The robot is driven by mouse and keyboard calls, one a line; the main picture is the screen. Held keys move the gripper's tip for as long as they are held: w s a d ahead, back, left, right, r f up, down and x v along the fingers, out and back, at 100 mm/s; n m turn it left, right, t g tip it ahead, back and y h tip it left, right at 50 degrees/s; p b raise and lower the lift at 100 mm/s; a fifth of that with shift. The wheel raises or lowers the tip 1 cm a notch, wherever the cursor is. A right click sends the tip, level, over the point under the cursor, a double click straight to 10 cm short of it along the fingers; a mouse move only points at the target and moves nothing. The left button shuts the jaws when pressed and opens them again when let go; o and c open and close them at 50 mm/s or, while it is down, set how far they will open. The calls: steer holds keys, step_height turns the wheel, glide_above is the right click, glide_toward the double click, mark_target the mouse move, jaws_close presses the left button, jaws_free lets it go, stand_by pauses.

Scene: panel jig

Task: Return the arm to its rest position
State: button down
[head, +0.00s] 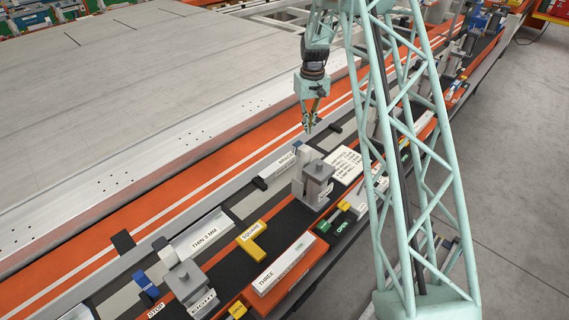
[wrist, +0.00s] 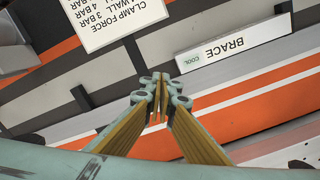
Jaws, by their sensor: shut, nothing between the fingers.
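My gripper (head: 309,126) hangs from my arm above the orange and grey rail of the jig, pointing down, near the block labelled BRACE. In the wrist view my gripper (wrist: 157,115) shows its two fingers with tan inner pads, their tips together and nothing held between them. The white BRACE block (wrist: 233,50) lies beyond the fingertips to the right. The gripper looks clear of the rail and the blocks.
A grey clamp (head: 314,184) stands just below the gripper. A white sign about clamp force (head: 344,164) lies beside it. A yellow SQUARE piece (head: 251,241), a THIN 3 MM block (head: 200,236) and a THREE block (head: 283,265) line the rail. A large pale panel (head: 130,90) fills the left.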

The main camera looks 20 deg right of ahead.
steer(key=shift+r, duration=0.1)
stand_by(0.3)
steer(key=s+a+r+t, duration=0.1)
steer(key=s+a+r, duration=0.3)
steer(key=r, duration=0.6)
steer(key=s+a+r, duration=0.4)
steer(key=r, duration=0.5)
steer(key=s+a+r+t+b, duration=0.1)
steer(key=s+a+r, duration=0.3)
steer(key=s+r, duration=0.35)
steer(key=s+a+r+b, duration=0.1)
steer(key=s+a+r, duration=0.3)
steer(key=s+r, duration=0.35)
steer(key=s+a+r+t, duration=0.1)
steer(key=s+a+r, duration=0.2)
steer(key=s, duration=0.6)
steer(key=s+a+r, duration=0.2)
steer(key=s+r, duration=0.1)
steer(key=s, duration=0.7)
steer(key=s+a+f, duration=0.1)
steer(key=s, duration=0.8)
steer(key=s+a+f+n+t+b, duration=0.1)
steer(key=s+a+f, duration=0.1)
steer(key=s, duration=0.7)
steer(key=shift+s+a, duration=0.3)
steer(key=shift+s, duration=0.05)
steer(key=shift+w, duration=0.1)
